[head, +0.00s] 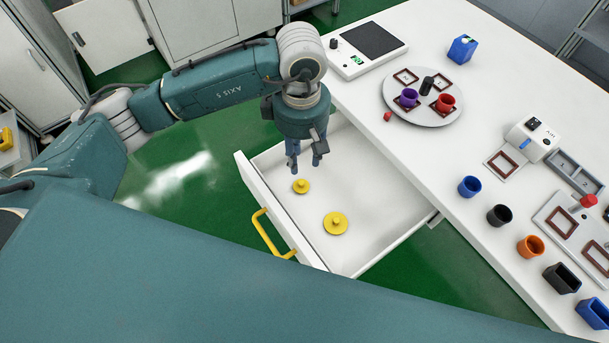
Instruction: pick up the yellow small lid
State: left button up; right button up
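The yellow small lid (301,186) lies flat on the floor of the open white drawer (376,238), near its left side, with a round knob on top. A larger yellow lid (336,224) of like shape lies in the drawer below and to the right of it. My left gripper (306,164) points down over the upper left part of the drawer, just above the small lid in the picture. Its fingers are apart with nothing between them. The small lid is fully visible. My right gripper is not in view.
The drawer's front panel with a yellow handle (268,237) stands at its left. The white table (440,158) runs along the right, bearing a round turntable (398,111) with cups, several coloured pots, a scale (364,56) and a blue container (462,49). Green floor lies left of the drawer.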

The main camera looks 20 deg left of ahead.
pick_arm(q)
send_over(301, 182)
notch_tip(301, 182, down, 5)
jog(key=shift+s+d+r+p, duration=0.1)
jog(key=shift+d+r+p, duration=0.05)
jog(key=shift+p, duration=0.15)
notch_tip(301, 182, down, 5)
jog(key=shift+r+p, duration=0.1)
jog(key=shift+p, duration=0.7)
jog(key=shift+f, duration=0.45)
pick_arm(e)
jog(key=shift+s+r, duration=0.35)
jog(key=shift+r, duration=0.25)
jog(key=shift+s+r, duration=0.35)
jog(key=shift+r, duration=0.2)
pick_arm(q)
jog(key=shift+c, duration=0.3)
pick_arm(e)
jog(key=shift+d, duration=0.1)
pick_arm(q)
jog(key=c, duration=0.8)
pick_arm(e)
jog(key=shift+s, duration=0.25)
